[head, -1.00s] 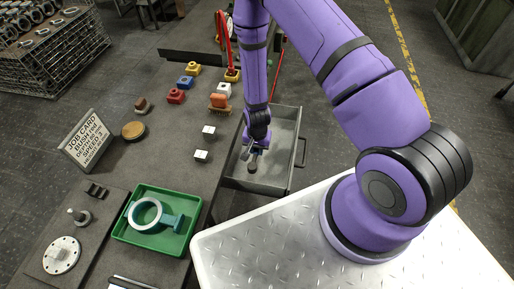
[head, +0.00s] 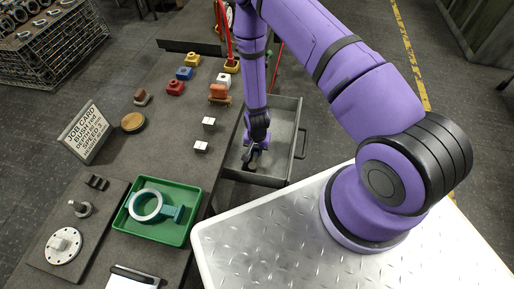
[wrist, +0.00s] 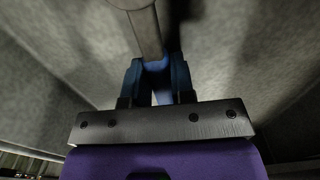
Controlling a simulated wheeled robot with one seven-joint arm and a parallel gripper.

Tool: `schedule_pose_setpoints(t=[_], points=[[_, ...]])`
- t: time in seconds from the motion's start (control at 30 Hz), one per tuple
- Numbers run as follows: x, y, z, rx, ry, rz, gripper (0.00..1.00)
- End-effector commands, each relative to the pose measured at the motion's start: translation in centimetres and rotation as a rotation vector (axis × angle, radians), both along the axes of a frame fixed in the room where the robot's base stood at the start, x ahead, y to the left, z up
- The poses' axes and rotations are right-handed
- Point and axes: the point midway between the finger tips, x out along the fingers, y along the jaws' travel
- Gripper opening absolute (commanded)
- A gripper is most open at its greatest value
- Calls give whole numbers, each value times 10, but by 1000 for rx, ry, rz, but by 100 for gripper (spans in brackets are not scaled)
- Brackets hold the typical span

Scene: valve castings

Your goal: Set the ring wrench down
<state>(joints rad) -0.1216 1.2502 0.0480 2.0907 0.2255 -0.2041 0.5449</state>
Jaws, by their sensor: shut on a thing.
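My gripper (head: 251,158) reaches down into the open grey drawer (head: 290,140) in the head view. In the wrist view my gripper (wrist: 157,70) is shut on a grey metal bar (wrist: 147,35), which looks like part of the ring wrench.
A green tray (head: 186,234) on the bench holds a pale ring with a teal arm (head: 147,205). White blocks (head: 201,147), coloured castings (head: 175,88), a wooden disc (head: 133,122) and a job card (head: 85,132) stand on the bench. The drawer walls surround my gripper closely.

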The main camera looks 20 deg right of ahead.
Motion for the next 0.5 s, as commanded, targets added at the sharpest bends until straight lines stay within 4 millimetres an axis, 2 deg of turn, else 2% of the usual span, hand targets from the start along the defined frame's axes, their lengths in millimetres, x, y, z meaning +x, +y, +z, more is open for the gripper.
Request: schedule_pose_setpoints(t=[0.5], points=[[0,0,-3,0,0,0,0]])
